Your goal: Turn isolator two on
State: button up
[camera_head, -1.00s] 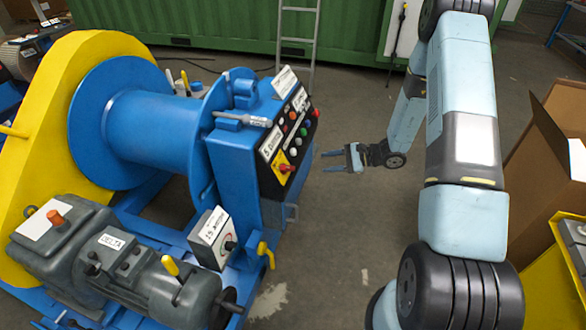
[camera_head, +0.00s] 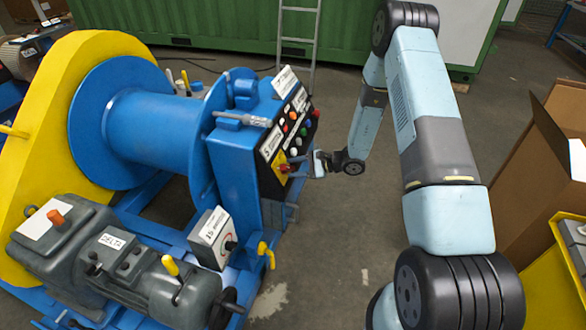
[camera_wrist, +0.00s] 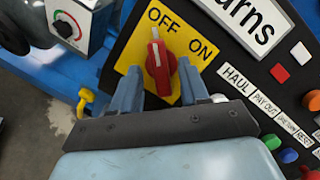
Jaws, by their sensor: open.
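A red rotary knob (camera_wrist: 160,66) sits on a yellow plate (camera_wrist: 127,61) marked OFF and ON in the wrist view. The white line on the knob points up, to the OFF side. The yellow plate also shows in the head view (camera_head: 279,162), on the sloping black panel of the blue winch. My gripper (camera_wrist: 160,76) is open, with one finger on each side of the knob's lower part. I cannot tell whether the fingers touch it. In the head view my gripper (camera_head: 311,165) is close in front of the panel. No isolator number is readable.
A row of buttons labelled HAUL and PAY OUT (camera_wrist: 266,106) lies right of the knob. A grey box with a dial (camera_wrist: 78,22) is at the left. In the head view, a cardboard box (camera_head: 535,190) stands at the right. The floor between is clear.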

jog(key=shift+w+a+f, duration=0.1)
jog(key=shift+a+f, duration=0.05)
jog(key=shift+a, duration=0.35)
jog(key=shift+c, duration=0.4)
grip_shut()
